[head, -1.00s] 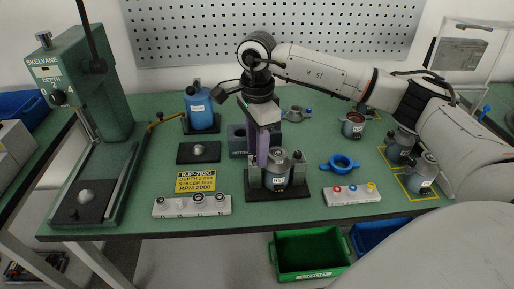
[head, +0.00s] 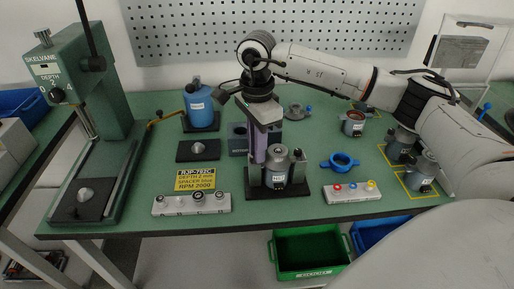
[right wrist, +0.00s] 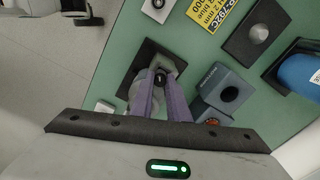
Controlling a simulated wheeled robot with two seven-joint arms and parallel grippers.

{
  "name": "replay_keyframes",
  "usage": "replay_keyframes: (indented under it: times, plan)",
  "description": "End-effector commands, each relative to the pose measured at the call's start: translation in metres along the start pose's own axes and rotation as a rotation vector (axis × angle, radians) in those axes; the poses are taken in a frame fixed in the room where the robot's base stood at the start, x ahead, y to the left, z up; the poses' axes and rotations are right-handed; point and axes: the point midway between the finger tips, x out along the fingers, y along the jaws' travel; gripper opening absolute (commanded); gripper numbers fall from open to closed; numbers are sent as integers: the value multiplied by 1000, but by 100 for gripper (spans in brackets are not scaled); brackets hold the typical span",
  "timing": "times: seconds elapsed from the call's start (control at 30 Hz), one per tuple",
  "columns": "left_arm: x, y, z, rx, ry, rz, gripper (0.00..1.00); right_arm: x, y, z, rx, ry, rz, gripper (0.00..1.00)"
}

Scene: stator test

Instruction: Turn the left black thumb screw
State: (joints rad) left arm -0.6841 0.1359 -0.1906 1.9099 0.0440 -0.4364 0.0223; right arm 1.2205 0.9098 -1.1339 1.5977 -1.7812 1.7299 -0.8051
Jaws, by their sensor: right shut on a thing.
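The fixture with a black base (head: 292,193) stands near the table's front edge and carries a grey stator can (head: 276,172). My right gripper (head: 257,163) points down over the left side of the fixture, beside the can. In the right wrist view, its two lavender fingers (right wrist: 161,82) are closed around the left black thumb screw (right wrist: 160,77), whose dark top shows between the tips. In the head view the fingers hide this screw. A second post with a dark top stands to the right of the can. My left gripper is not in view.
A grey motor block (head: 238,138) is just behind the fixture. A switch box (head: 192,204) and a yellow sign (head: 195,179) lie to the left. A green press (head: 90,100) stands far left.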

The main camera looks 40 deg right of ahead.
Motion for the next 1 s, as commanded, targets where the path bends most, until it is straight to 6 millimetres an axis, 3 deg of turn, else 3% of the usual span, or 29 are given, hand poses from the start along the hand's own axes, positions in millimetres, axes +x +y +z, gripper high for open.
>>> replay_keyframes:
  times: [0.7,1.0]
  plan:
    - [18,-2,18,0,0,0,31,0,0,0,-615,0,-3,0]
    - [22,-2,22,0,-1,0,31,0,0,1,-801,-1,-3,0]
